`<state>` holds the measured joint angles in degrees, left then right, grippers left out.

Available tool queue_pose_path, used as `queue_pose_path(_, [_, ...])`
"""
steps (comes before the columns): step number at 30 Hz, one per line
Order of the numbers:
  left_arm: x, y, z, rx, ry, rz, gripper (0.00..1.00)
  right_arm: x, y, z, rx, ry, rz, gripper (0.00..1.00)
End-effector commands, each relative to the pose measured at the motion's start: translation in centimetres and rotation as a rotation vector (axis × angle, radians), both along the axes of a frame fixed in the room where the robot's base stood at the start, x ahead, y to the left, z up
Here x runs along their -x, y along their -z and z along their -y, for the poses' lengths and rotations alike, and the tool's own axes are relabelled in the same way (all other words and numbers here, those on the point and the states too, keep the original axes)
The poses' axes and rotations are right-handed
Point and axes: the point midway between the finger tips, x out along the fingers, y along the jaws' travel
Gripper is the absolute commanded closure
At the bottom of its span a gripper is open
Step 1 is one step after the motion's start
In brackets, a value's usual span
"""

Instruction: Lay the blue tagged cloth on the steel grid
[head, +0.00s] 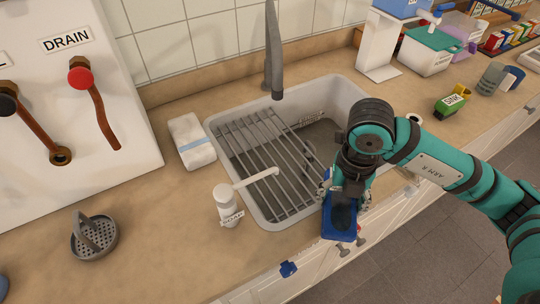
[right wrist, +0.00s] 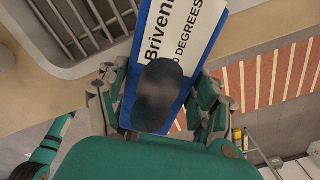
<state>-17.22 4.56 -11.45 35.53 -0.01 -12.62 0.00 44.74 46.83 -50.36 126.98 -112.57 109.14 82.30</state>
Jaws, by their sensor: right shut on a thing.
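The blue cloth (head: 338,222) hangs from my right gripper (head: 344,192) over the sink's front edge, at the right. In the right wrist view the blue cloth (right wrist: 146,30) has a white printed tag and a dark grey patch between the fingers. My right gripper (right wrist: 158,88) is shut on it. The steel grid (head: 262,160) lies across the left part of the sink, to the left of the gripper; its bars also show in the right wrist view (right wrist: 80,20). Nothing lies on the visible bars. My left gripper is not seen.
A soap dispenser (head: 226,206) stands at the sink's front left, its spout reaching over the grid. The tap (head: 273,50) rises behind the sink (head: 345,92). A white folded cloth (head: 190,140) lies left of it. A grey caddy (head: 95,238) stands farther left.

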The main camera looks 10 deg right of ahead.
Motion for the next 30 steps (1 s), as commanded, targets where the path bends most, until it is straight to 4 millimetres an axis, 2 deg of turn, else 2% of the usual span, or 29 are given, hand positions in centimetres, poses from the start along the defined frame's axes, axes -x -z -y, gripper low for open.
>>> queue_pose_path(6, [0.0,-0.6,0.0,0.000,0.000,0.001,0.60,0.0,-0.1,0.1,-0.002,0.482,-0.005,0.73])
queue_pose_path(12, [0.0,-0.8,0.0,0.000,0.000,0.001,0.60,0.0,-0.1,0.3,-0.001,0.782,-0.006,0.73])
queue_pose_path(17, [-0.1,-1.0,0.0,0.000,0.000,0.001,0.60,-0.2,-0.1,0.1,-0.002,0.882,-0.006,0.73])
queue_pose_path(20, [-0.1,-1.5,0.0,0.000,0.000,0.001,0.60,-1.4,-0.2,-0.8,-0.003,0.894,-0.008,0.73])
queue_pose_path(30, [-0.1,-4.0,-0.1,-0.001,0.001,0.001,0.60,-8.5,0.4,-6.2,-0.003,0.891,-0.008,0.73])
